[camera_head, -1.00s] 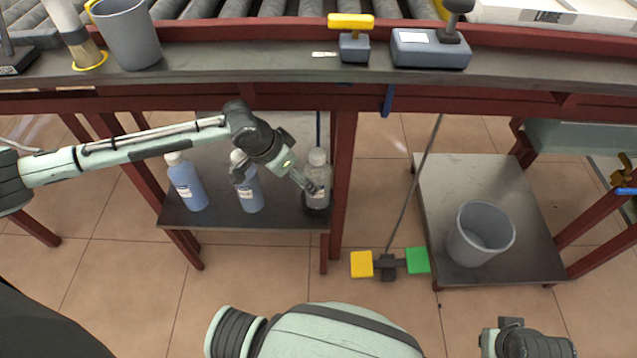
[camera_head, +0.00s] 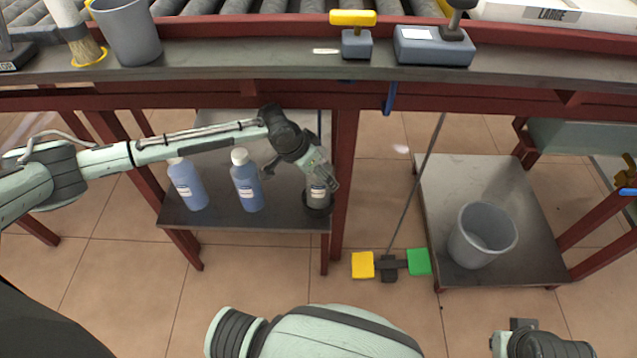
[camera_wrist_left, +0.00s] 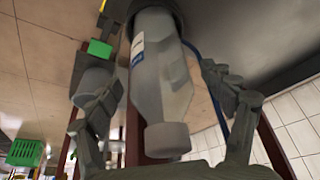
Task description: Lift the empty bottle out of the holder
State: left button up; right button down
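The clear empty bottle (camera_head: 318,193) with a white label stands in a dark round holder (camera_head: 317,210) at the right end of the low shelf. My left gripper (camera_head: 328,185) is at the bottle and hides its upper part in the head view. In the left wrist view the grey-looking bottle (camera_wrist_left: 160,85) is between the two fingers (camera_wrist_left: 165,90), its cap towards the palm and its far end in the dark holder (camera_wrist_left: 178,8). The fingers are apart, with gaps visible beside the bottle.
Two blue-filled bottles (camera_head: 246,182) (camera_head: 187,185) stand left of the holder on the shelf (camera_head: 225,221). A red table leg (camera_head: 343,180) rises just right of the holder. The worktop (camera_head: 250,65) overhangs behind. A grey bin (camera_head: 482,236) stands on the right shelf.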

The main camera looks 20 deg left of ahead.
pick_arm(q)
jog(key=c, duration=1.2)
